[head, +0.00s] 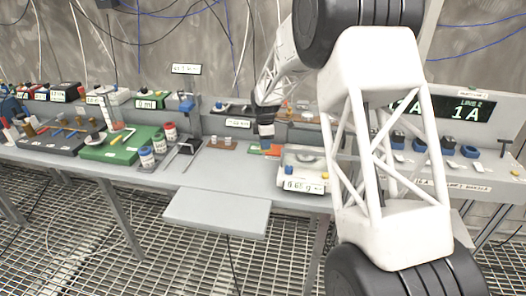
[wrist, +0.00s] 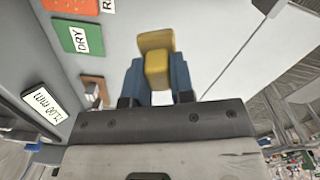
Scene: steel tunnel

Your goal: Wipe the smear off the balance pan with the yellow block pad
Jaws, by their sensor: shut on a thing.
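My gripper (wrist: 157,88) is shut on the yellow block pad (wrist: 154,55), which sits between its blue fingers in the wrist view. In the head view my gripper (head: 267,146) hangs over the bench, just left of the balance (head: 303,182). The pad is too small to make out there. The balance has a readout on its front that seems to read 0.65 g. Its pan (head: 306,158) is small and partly behind a clear shield, and I cannot make out the smear.
A green card marked DRY (wrist: 82,39) and an orange card (wrist: 107,6) lie near my gripper. A green board (head: 118,146) with bottles stands left. A pale shelf (head: 217,212) juts out in front.

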